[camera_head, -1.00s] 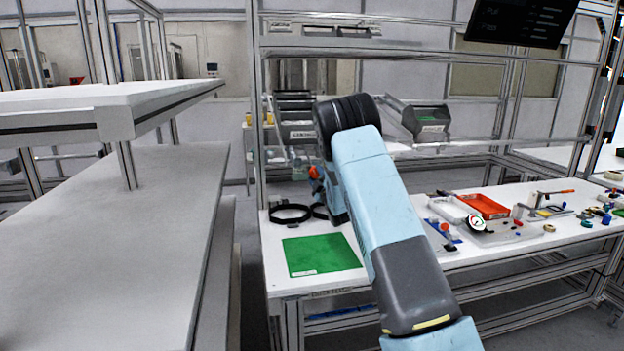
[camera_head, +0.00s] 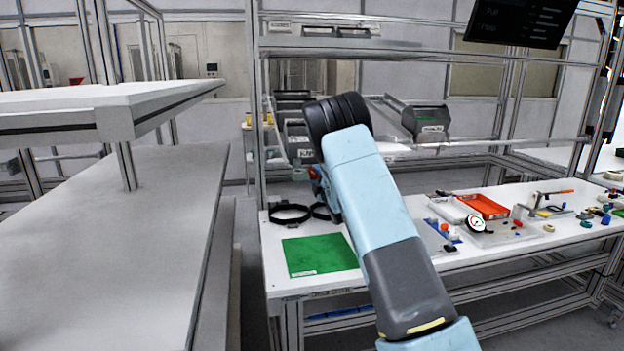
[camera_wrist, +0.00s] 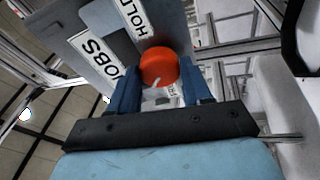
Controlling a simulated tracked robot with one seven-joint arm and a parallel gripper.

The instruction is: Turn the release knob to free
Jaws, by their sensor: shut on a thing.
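The release knob (camera_wrist: 159,66) is a round orange-red knob with a short white mark, on the face of a grey unit. In the wrist view my gripper (camera_wrist: 163,84) has its two blue fingers on either side of the knob, shut on it. Labels beside the knob read "JOBS" (camera_wrist: 95,55) and "HOLD" (camera_wrist: 131,18), the second partly cut off. In the head view my arm hides most of the gripper and the knob. A small bit of red (camera_head: 314,174) shows at the arm's left edge.
Below the arm, a white bench (camera_head: 272,262) carries a green mat (camera_head: 318,254) and black rings (camera_head: 289,213). To the right are an orange tray (camera_head: 484,206), a dial gauge (camera_head: 476,223) and small parts. A grey bench (camera_head: 110,240) stands at the left.

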